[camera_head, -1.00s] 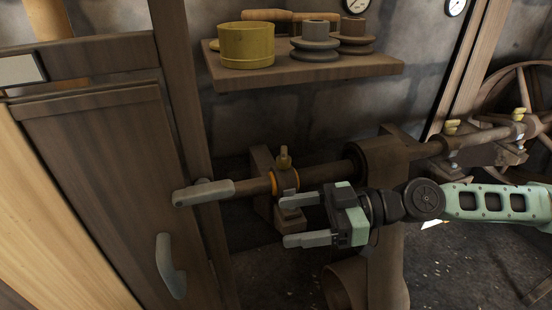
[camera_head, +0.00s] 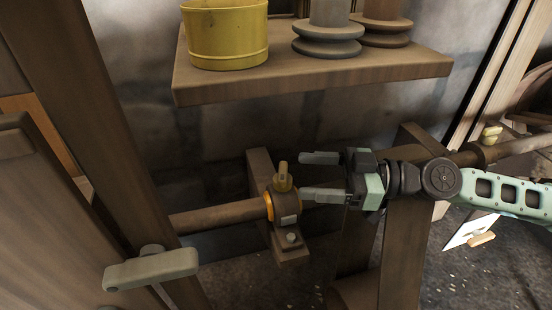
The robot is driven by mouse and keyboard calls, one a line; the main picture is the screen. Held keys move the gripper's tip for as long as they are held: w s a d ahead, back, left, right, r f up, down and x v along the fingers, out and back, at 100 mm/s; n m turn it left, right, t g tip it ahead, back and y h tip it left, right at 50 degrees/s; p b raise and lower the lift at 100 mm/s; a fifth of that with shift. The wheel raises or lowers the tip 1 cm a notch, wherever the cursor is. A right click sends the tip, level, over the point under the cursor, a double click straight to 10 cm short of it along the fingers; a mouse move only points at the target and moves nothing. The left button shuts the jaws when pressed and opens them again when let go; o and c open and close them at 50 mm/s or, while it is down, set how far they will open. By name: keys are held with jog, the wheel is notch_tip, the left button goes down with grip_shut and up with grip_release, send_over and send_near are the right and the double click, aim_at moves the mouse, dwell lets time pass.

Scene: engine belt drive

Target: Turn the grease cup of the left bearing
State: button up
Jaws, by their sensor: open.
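The left bearing (camera_head: 288,206) sits on a wooden bracket around the horizontal shaft (camera_head: 220,214), with an orange ring on its left side. Its brass grease cup (camera_head: 283,178) stands upright on top. My gripper (camera_head: 318,176) is open and empty, just right of the cup, with its fingers pointing left. One finger is above and behind, the other is lower, close to the bearing's right side. I cannot tell whether that lower finger touches the bearing. The cup is not between the fingers.
A wooden shelf (camera_head: 310,76) with a yellow tin (camera_head: 226,34) and grey and brown pulleys hangs above. A grey lever handle (camera_head: 151,269) is at lower left by a wooden post. A belt hangs from the shaft behind my arm. Another brass cup (camera_head: 491,133) is at far right.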

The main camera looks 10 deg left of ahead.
aim_at(287, 173)
jog(key=shift+s+a, duration=0.15)
jog(key=shift+a, duration=1.7)
jog(key=shift+s+a, duration=0.15)
jog(key=shift+a, duration=1.7)
jog(key=c, duration=1)
